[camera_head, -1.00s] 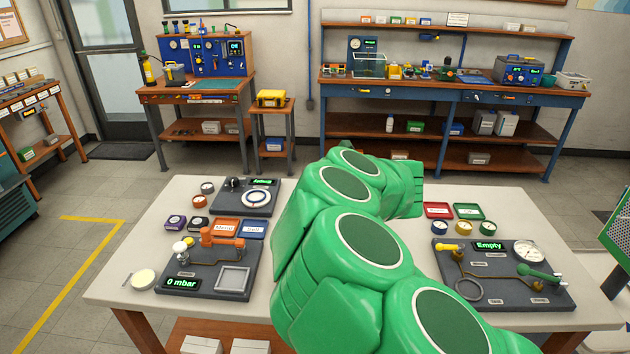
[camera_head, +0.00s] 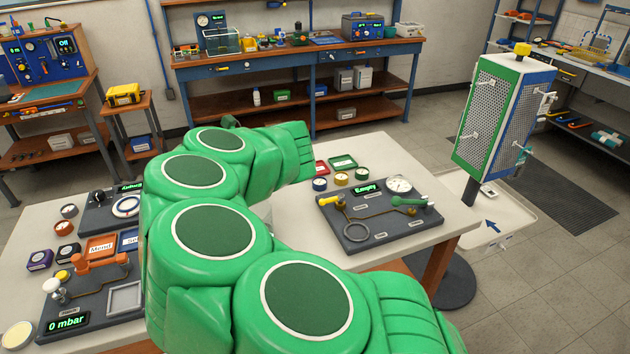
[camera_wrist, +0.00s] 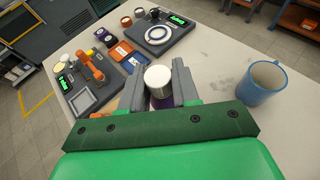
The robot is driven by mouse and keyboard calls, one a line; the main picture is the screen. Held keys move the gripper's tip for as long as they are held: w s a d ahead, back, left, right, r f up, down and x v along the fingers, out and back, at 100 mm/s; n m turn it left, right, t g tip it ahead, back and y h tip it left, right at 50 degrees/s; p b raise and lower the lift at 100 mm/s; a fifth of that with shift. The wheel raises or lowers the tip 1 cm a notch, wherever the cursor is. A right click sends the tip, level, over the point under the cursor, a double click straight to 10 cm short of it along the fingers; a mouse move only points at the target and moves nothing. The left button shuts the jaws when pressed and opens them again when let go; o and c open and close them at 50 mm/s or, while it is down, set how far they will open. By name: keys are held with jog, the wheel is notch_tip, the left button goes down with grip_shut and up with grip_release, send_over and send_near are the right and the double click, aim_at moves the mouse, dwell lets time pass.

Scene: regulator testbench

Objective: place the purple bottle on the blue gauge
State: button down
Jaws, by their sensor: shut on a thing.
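A purple bottle (camera_wrist: 161,102) with a white cap is held upright between the grey fingers of my gripper (camera_wrist: 158,90) in the wrist view. Most of its body is hidden by the fingers and the green wrist. A small round gauge with a blue rim (camera_head: 320,184) sits on the white table in the head view, beside a yellow-rimmed gauge (camera_head: 341,179) and a green-rimmed gauge (camera_head: 361,174). The blue gauge's top looks bare. My gripper and the bottle are hidden behind my green arm in the head view.
A blue mug (camera_wrist: 262,82) stands right of my gripper in the wrist view. A dark panel reading "Empty" (camera_head: 380,216) lies near the gauges. The "0 mbar" panel (camera_head: 92,296) is at left. A perforated tool post (camera_head: 488,113) stands beyond the table's right end.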

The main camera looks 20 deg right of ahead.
jog(key=s+d+r+m+t+h, duration=0.1)
jog(key=s+d, duration=0.1)
jog(key=d, duration=1.3)
jog(key=s+d+r, duration=0.1)
jog(key=d+r, duration=0.1)
jog(key=d, duration=1.3)
jog(key=w+d+f, duration=0.3)
jog(key=w+f, duration=1)
jog(key=shift+f, duration=0.15)
jog(key=c, duration=0.8)
grip_release()
jog(key=shift+f, duration=0.1)
